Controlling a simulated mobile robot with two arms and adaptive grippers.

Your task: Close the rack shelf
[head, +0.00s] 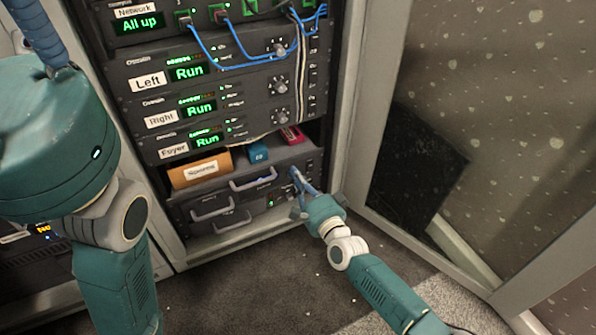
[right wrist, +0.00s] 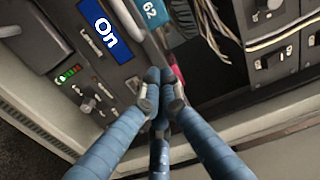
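The rack shelf (head: 238,168) is low in the rack and carries an orange-brown box labelled Spares, a teal box and a pink-red box. I cannot tell whether the shelf stands proud of the rack front. My right gripper (head: 299,186) is at the right end of the low front panel. In the right wrist view its fingertips (right wrist: 161,86) are drawn together close to that panel, with no object visible between them. Contact is unclear. My left gripper (head: 40,30) is raised close to the head camera; only one finger shows.
Rack units labelled Left (head: 148,84), Right and Foyer sit above the shelf, with blue cables (head: 240,62) at the top. A unit with handles (head: 210,208) is low in the rack. An open glass door (head: 480,130) is at the right. The floor in front (head: 250,290) is clear.

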